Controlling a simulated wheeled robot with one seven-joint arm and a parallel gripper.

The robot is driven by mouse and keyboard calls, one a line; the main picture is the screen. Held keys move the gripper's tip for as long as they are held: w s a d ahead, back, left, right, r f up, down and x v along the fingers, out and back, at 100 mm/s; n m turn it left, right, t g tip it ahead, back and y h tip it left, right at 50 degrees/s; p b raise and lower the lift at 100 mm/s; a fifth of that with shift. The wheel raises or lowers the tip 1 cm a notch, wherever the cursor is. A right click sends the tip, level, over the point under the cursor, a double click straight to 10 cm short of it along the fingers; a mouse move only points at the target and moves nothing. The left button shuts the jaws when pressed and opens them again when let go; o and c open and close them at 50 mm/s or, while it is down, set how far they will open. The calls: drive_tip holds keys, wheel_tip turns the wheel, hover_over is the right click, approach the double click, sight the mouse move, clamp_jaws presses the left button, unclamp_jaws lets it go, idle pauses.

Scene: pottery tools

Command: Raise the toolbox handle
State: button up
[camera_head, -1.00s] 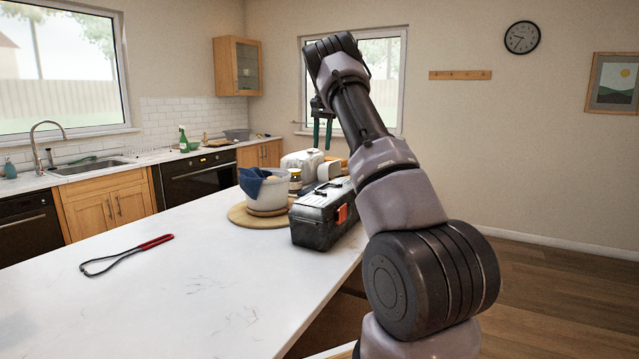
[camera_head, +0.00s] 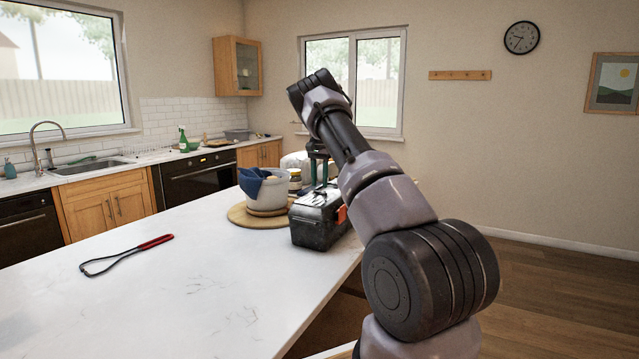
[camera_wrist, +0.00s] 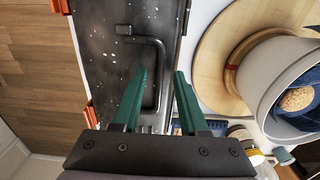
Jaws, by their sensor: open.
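The toolbox (camera_head: 316,228) is dark grey with orange latches and stands on the white counter near its right edge. In the wrist view its speckled black lid (camera_wrist: 100,50) fills the upper middle. The toolbox handle (camera_wrist: 158,62) is a thin dark bar that appears to lie folded down along the lid. My gripper (camera_head: 318,182) is above the lid, pointing down. In the wrist view its two green fingers (camera_wrist: 164,72) are open, one on each side of the handle's long bar, with nothing clamped. How high the fingertips are above the lid is hard to tell.
A grey pot (camera_head: 268,192) with a blue cloth (camera_head: 252,183) stands on a round wooden board (camera_head: 241,217) close beside the toolbox. A small jar (camera_head: 295,180) is behind. A red-handled wire tool (camera_head: 150,243) lies left on the otherwise clear counter (camera_head: 180,300).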

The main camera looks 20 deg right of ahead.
drive_tip(key=shift+f, duration=0.35)
clamp_jaws()
